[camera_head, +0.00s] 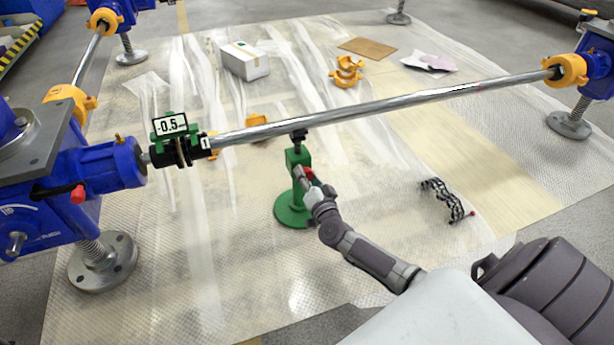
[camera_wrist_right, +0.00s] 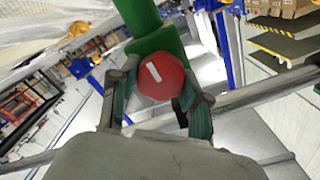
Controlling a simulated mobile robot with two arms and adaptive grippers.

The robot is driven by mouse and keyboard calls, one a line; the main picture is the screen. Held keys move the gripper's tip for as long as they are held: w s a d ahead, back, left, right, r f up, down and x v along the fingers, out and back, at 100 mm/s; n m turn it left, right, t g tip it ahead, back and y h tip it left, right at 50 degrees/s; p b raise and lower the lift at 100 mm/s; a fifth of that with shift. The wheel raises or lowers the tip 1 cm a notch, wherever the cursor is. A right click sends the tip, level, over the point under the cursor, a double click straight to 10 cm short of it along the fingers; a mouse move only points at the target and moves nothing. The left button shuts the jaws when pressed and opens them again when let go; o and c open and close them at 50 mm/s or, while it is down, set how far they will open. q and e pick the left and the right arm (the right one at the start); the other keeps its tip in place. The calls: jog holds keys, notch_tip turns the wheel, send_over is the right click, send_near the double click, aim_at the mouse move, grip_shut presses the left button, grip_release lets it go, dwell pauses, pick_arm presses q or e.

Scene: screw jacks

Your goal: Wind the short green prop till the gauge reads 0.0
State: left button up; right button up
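The short green prop (camera_head: 292,207) stands upright on a round base under the long steel bar (camera_head: 400,101), its black head at the bar's underside. Its crank has a red knob (camera_wrist_right: 161,75) with a white mark. My right gripper (camera_head: 312,188) has its fingers on both sides of this knob and looks closed on it; in the right wrist view the fingers (camera_wrist_right: 158,100) flank the knob closely. The gauge (camera_head: 171,126), in a green frame at the bar's left end, reads -0.5. My left gripper is out of view.
Blue screw jacks stand at left (camera_head: 95,170) and right (camera_head: 597,70), with yellow clamps. A black-and-white curved object (camera_head: 443,198) lies on the sheeted floor at right. A white box (camera_head: 244,60) and a yellow part (camera_head: 346,72) lie behind the bar.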

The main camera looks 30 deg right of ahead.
jog(key=c, duration=0.4)
jog(key=shift+m, duration=0.6)
jog(key=o, duration=1.1)
jog(key=v, duration=1.2)
jog(key=shift+f, duration=0.1)
dwell(0.5)
